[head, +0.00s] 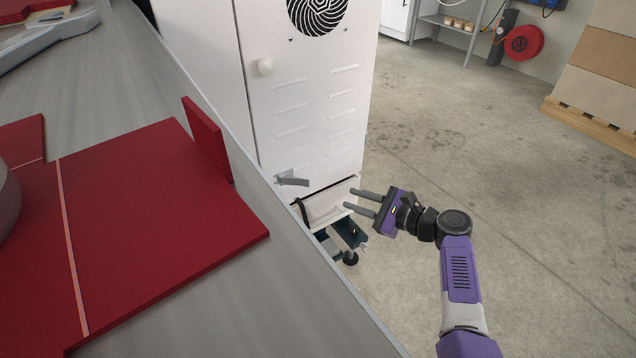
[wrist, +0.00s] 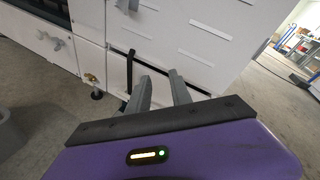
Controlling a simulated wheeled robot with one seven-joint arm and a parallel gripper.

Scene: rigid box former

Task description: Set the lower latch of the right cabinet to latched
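The white cabinet (head: 305,110) stands beyond the grey table edge, its vented door looking closed. A grey lever latch (head: 291,180) sits low on this door and lies roughly sideways in the head view. In the wrist view, a grey latch (wrist: 127,5) shows at the top edge, partly cut off. I cannot tell from these frames whether it is latched. My gripper (head: 349,198) is open and empty, to the right of the latch and a little lower, apart from it. In the wrist view, its fingers (wrist: 159,76) point toward the cabinet's lower front.
A black curved handle (head: 301,211) is on the panel below the door. The grey table (head: 225,285) with red panels (head: 150,220) fills the left. Another grey latch (wrist: 52,41) shows at left. Open floor (head: 480,150) lies right.

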